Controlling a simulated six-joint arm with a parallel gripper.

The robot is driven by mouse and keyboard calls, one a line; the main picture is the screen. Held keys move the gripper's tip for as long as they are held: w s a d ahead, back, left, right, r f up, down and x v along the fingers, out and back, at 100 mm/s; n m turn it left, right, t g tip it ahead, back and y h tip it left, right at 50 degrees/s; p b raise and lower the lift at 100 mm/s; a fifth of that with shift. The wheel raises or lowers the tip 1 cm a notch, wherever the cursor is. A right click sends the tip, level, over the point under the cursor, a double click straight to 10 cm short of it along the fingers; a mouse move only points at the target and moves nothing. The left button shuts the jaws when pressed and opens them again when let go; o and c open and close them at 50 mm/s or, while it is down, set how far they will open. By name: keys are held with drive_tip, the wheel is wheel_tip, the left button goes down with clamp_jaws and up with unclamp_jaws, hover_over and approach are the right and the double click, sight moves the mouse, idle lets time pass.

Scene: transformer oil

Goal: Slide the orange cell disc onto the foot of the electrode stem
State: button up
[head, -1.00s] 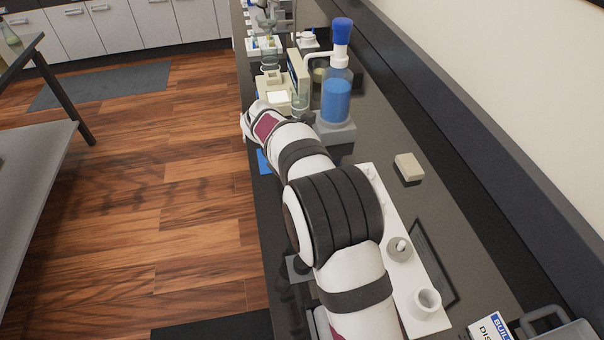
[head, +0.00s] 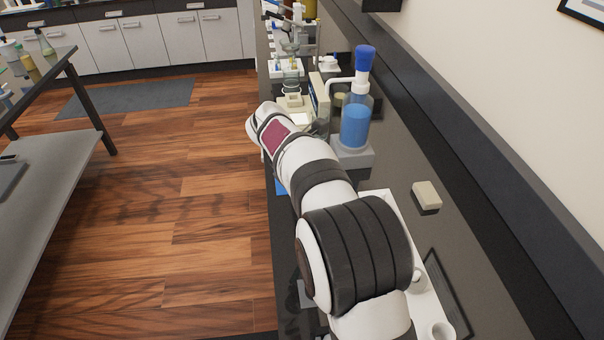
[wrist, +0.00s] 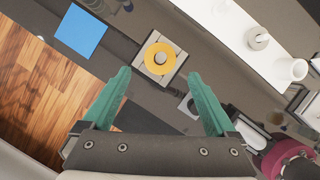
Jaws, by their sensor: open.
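The orange cell disc (wrist: 149,68) shows in the wrist view as a flat yellow-orange ring around a pale round centre. It sits on a square grey holder (wrist: 181,56) on the dark bench. My gripper (wrist: 160,88) is open and empty. Its two green fingers point towards the disc's side of the picture, apart from it, with the disc ahead between their lines. In the head view my arm hides the gripper and the disc. I cannot make out the electrode stem or its foot for certain in either view.
A blue square (wrist: 80,30) lies left of the holder. A white plate (wrist: 222,28) with a round piece (wrist: 257,38) and a white cup (wrist: 290,69) lies right. A blue-liquid bottle (head: 356,125) stands beside my arm, and a cream block (head: 426,195) lies farther right. The bench's left edge drops to the floor.

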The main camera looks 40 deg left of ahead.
drive_tip(key=v, duration=1)
drive_tip(key=s+d+r+m+g, duration=0.1)
drive_tip(key=d+r+m+g, duration=0.2)
drive_tip(key=d+m, duration=1.55)
drive_tip(key=s+d+f+m+y, duration=0.1)
drive_tip(key=s+d+f+m, duration=0.1)
drive_tip(key=s+d+m, duration=0.3)
drive_tip(key=s+d+f+m+g+y, duration=0.1)
drive_tip(key=s+d+f+m, duration=0.2)
drive_tip(key=s+d+m, duration=0.3)
drive_tip(key=s+d+f+m+y, duration=0.1)
drive_tip(key=s+d+f+m, duration=0.1)
drive_tip(key=s+d+m, duration=0.4)
drive_tip(key=s+m, duration=0.2)
drive_tip(key=m, duration=0.1)
drive_tip(key=shift+s+d+f, duration=0.15)
drive_tip(key=shift+s+f, duration=0.2)
